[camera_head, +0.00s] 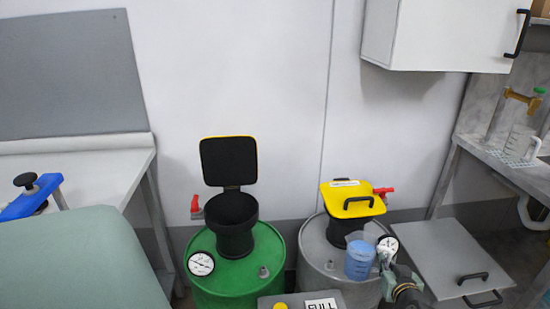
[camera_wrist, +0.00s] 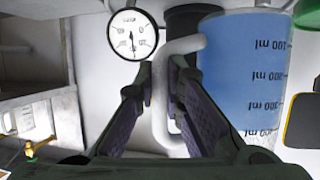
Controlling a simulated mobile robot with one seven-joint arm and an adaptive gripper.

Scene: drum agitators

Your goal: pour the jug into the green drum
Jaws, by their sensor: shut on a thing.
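The jug (camera_head: 359,262), clear with blue liquid, is in front of the grey drum and looks about upright; it also shows in the wrist view (camera_wrist: 245,75) with its ml marks. My gripper (camera_head: 387,264) is at the jug's right side. In the wrist view my gripper (camera_wrist: 162,85) has its fingers shut on the jug's white handle (camera_wrist: 160,110). The green drum (camera_head: 229,290) stands left of the jug, apart from it. Its black funnel (camera_head: 235,241) is open, with the lid (camera_head: 228,162) raised behind.
The grey drum (camera_head: 312,253) has a yellow funnel lid (camera_head: 352,199), which looks tilted. A box with a FULL sign (camera_head: 321,304) sits in front between the drums. A grey hatch (camera_head: 440,254) with a handle is at right. Another jug (camera_head: 520,143) stands on the right bench.

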